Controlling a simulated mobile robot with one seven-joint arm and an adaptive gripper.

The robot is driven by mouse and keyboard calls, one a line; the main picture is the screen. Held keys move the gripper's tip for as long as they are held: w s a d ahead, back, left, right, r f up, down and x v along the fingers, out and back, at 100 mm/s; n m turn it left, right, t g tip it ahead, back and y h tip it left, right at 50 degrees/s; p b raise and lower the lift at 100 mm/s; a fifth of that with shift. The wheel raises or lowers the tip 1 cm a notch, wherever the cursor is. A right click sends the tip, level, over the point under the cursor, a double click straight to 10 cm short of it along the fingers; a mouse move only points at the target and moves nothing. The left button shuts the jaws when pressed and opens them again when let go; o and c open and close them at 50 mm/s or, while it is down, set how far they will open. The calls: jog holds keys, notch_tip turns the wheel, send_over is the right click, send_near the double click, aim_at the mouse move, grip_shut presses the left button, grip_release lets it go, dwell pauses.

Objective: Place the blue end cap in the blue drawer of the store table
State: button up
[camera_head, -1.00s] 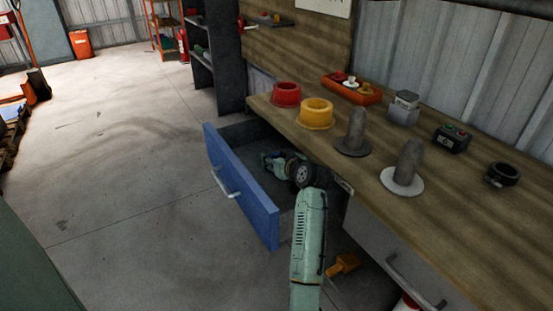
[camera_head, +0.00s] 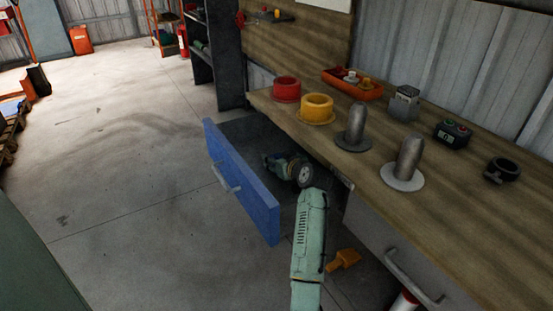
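The blue drawer (camera_head: 240,188) of the store table (camera_head: 440,212) is pulled open at the table's left part. Its blue front has a pale handle, and its inside is dark grey. My pale green arm reaches up from the bottom. My gripper (camera_head: 268,161) is over or inside the open drawer, behind the blue front. It is small and dark here, and I cannot tell whether its fingers are open or shut. I see no blue end cap; it may be hidden by the gripper, the arm or the drawer front.
On the table stand a red cap (camera_head: 286,90), a yellow cap (camera_head: 317,107), two grey cylinders on discs (camera_head: 355,128) (camera_head: 406,164), an orange tray (camera_head: 352,88) and a button box (camera_head: 453,132). A grey drawer (camera_head: 402,250) is shut at right. Open floor lies left.

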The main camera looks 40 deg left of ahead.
jog(key=o, duration=0.4)
jog(key=shift+c, duration=0.2)
